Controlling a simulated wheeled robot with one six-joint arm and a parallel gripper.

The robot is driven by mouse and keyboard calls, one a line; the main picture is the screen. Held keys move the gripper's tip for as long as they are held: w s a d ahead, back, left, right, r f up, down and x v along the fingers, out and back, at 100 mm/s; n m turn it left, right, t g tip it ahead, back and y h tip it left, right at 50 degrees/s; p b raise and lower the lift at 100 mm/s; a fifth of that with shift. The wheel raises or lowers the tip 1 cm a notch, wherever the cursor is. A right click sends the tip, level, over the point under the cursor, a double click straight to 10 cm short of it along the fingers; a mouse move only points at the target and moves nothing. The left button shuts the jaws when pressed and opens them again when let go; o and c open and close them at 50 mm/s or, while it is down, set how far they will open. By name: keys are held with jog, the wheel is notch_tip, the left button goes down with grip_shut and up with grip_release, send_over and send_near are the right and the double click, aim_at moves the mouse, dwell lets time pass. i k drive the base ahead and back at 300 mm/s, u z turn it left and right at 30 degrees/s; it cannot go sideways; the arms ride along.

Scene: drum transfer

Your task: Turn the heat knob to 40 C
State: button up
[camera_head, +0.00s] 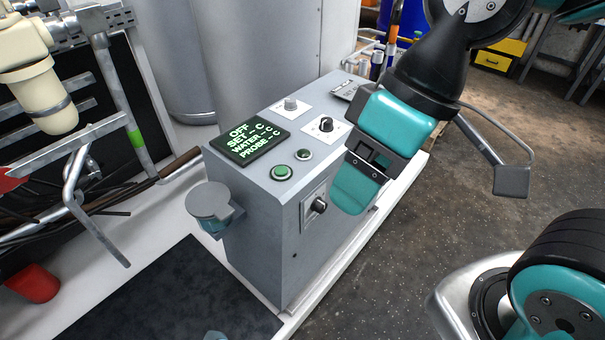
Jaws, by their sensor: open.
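A grey control cabinet (245,225) stands in the middle of the view. Its dark display (252,142) reads OFF, with dashes before C for SET, WATER and PROBE. A black knob (326,124) sits on a white plate on top, and a grey knob (290,103) sits on another plate behind it. A third, black knob (319,205) is on the side face. The labels are too small to tell which is the heat knob. My teal and black gripper (366,160) is open, just right of the cabinet top, and appears to hold nothing. It hides part of the cabinet's right side.
A round grey bracket (208,200) juts from the cabinet's left. Large grey tanks (260,50) stand behind, and pipework (110,90) is at left. The speckled floor (400,260) at right is mostly clear.

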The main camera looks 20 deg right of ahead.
aim_at(326, 126)
jog(key=z, duration=0.95)
jog(key=i, duration=0.4)
jog(key=u, duration=1.25)
